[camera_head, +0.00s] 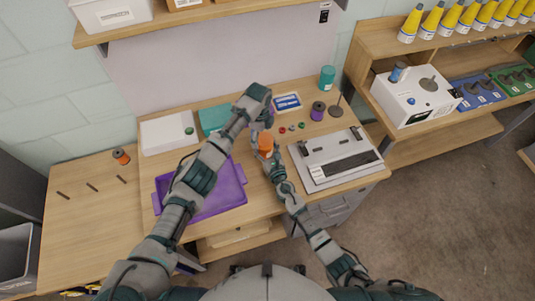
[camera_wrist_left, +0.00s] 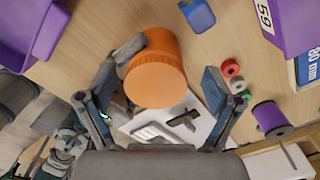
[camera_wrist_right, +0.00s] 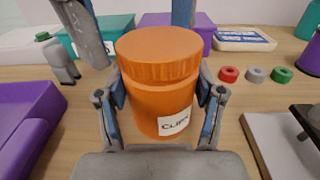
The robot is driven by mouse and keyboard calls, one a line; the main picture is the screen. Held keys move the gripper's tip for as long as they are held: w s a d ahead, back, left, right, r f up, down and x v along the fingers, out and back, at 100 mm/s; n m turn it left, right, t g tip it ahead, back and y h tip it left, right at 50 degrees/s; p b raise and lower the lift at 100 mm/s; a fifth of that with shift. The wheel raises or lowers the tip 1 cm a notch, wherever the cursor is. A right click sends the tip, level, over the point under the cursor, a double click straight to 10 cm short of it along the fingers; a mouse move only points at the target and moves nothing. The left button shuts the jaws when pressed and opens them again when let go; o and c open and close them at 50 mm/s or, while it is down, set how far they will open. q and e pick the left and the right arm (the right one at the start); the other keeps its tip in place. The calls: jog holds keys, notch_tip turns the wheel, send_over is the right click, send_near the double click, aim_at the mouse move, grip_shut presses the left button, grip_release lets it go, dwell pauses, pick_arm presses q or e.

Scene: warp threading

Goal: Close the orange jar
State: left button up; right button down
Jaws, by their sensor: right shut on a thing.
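The orange jar (camera_head: 265,150) stands upright on the table in front of me, with a "CLIPS" label (camera_wrist_right: 174,123) in the right wrist view. Its orange lid (camera_wrist_right: 160,50) sits level on its top; I cannot tell how tight it is. The lid also faces the left wrist view (camera_wrist_left: 155,86). My right gripper (camera_wrist_right: 162,105) is shut on the jar body, one finger on each side. My left gripper (camera_wrist_left: 160,95) is open above the lid, its fingers spread wide; in the right wrist view they hang behind and above the jar.
A purple tray (camera_head: 228,194) lies left of the jar and a grey device (camera_head: 312,174) to the right. Red, grey and green rings (camera_wrist_right: 254,75) and a purple spool (camera_head: 318,110) lie right of it. A teal box (camera_head: 212,117) and a blue-white box (camera_head: 287,102) stand behind.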

pick_arm(q)
jog(key=shift+d+r, duration=0.1)
jog(key=shift+r, duration=0.05)
jog(key=shift+r, duration=2.25)
jog(key=n, duration=0.2)
jog(key=r+n, duration=0.1)
jog(key=shift+d+n, duration=0.15)
jog(key=shift+n, duration=0.25)
jog(key=n, duration=0.2)
jog(key=r+n, duration=0.1)
jog(key=n, duration=0.1)
jog(key=shift+s+d, duration=0.1)
jog(key=shift+d, duration=0.1)
jog(key=n, duration=0.4)
jog(key=shift+s+d+r+n, duration=0.15)
jog(key=shift+r+n, duration=0.25)
jog(key=n, duration=0.4)
jog(key=shift+s+d+r+n, duration=0.15)
jog(key=shift+r+n, duration=0.15)
jog(key=shift+r, duration=0.05)
